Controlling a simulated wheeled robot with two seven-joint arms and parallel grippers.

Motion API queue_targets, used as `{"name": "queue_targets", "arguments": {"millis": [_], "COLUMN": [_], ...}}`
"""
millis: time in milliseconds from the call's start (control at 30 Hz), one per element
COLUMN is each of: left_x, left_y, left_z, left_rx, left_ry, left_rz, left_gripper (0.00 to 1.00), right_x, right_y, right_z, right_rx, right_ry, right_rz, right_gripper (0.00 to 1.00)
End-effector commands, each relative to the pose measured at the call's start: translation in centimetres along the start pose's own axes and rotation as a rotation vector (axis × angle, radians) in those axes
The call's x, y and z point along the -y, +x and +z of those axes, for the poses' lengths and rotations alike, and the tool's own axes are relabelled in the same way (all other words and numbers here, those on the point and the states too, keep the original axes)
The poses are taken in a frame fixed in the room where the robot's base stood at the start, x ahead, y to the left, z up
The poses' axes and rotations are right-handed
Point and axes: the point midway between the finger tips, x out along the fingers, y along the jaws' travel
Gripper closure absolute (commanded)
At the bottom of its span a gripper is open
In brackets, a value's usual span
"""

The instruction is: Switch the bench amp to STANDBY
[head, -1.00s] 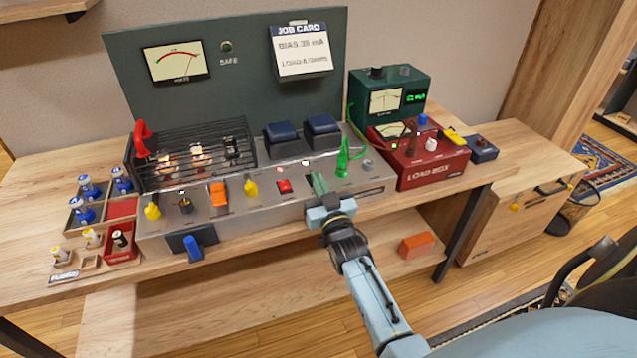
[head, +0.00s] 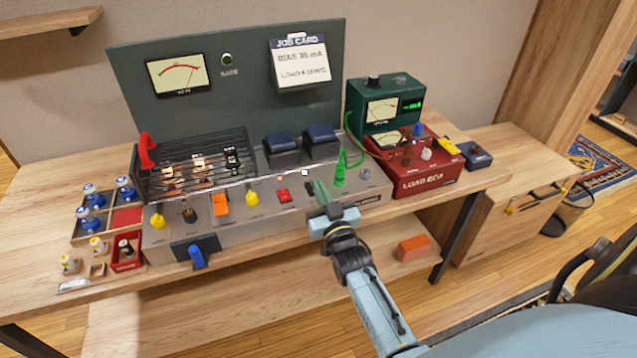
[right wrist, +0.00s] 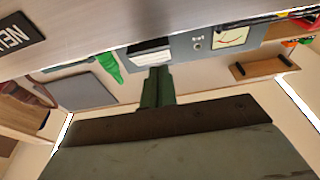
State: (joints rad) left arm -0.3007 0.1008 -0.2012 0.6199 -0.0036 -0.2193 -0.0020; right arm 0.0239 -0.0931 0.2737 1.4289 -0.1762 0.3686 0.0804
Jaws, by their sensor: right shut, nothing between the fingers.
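The bench amp (head: 225,228) is a grey metal chassis on the wooden bench. Its sloped top and front carry a yellow lever (head: 157,221), a black knob (head: 190,215), an orange rocker (head: 221,204), a second yellow lever (head: 252,196) and a red switch (head: 283,195). The labels are too small to read, so I cannot tell which control is the standby one. My right gripper (head: 318,190) is shut and empty, over the panel just right of the red switch and left of the green plug (head: 339,177). Its shut green fingers (right wrist: 157,88) show in the right wrist view. My left gripper is not in view.
Glowing tubes stand behind a black cage (head: 195,165) with a red handle. A red load box (head: 420,170) stands right, a tube tray (head: 105,220) left. A blue lever (head: 197,257) juts from the front. The shelf below holds an orange block (head: 414,248).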

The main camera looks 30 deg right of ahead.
Motion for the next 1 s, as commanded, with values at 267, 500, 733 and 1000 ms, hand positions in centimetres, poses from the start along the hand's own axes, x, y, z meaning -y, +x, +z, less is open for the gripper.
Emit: {"name": "queue_targets", "arguments": {"millis": [267, 500, 733, 1000], "left_x": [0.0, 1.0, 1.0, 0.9], "left_y": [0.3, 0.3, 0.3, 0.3], "left_z": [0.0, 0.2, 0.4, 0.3], "left_rx": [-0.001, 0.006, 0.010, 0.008], "left_ry": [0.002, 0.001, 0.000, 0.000], "left_rz": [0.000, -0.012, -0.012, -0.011], "left_gripper": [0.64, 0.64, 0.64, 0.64], "right_x": [0.0, 0.0, 0.0, 0.0], "right_y": [-5.9, -7.6, -7.7, -7.7], "right_z": [1.7, 2.0, 2.0, 2.0], "right_rx": [0.004, 0.000, 0.000, 0.000], "right_ry": [0.000, 0.001, 0.001, 0.000], "right_rz": [-0.001, 0.000, 0.000, 0.000], "right_gripper": [1.00, 1.00, 1.00, 1.00]}}
